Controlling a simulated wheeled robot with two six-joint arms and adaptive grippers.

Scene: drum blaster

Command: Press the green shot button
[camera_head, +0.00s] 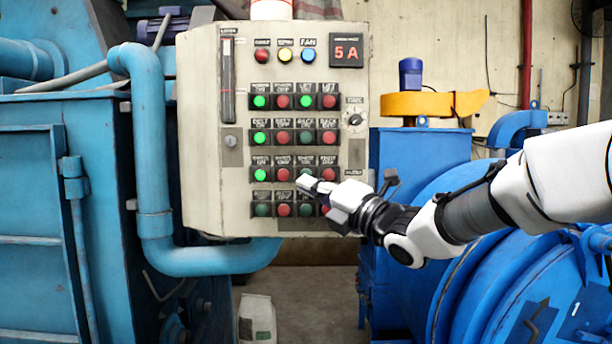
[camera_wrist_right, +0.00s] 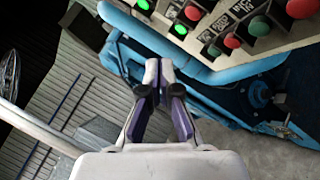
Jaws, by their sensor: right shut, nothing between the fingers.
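A beige control panel (camera_head: 205,100) carries rows of green and red buttons. In its left column, a lit green button (camera_head: 260,101) is in the top row, another (camera_head: 260,137) in the second, and another (camera_head: 260,175) in the third. A dark green button (camera_head: 262,210) is at the bottom left. The small labels are too blurred to tell which is the shot button. My right gripper (camera_head: 307,183) is shut and empty, in front of the lower right buttons, partly hiding them. Its closed fingers also show in the right wrist view (camera_wrist_right: 158,72). I cannot tell whether they touch the panel. My left gripper is not in view.
A red display reading 5A (camera_head: 346,52) sits at the panel's top right. A blue pipe (camera_head: 150,150) runs down the left and under the panel. A blue machine (camera_head: 415,155) stands to the right, behind my right arm.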

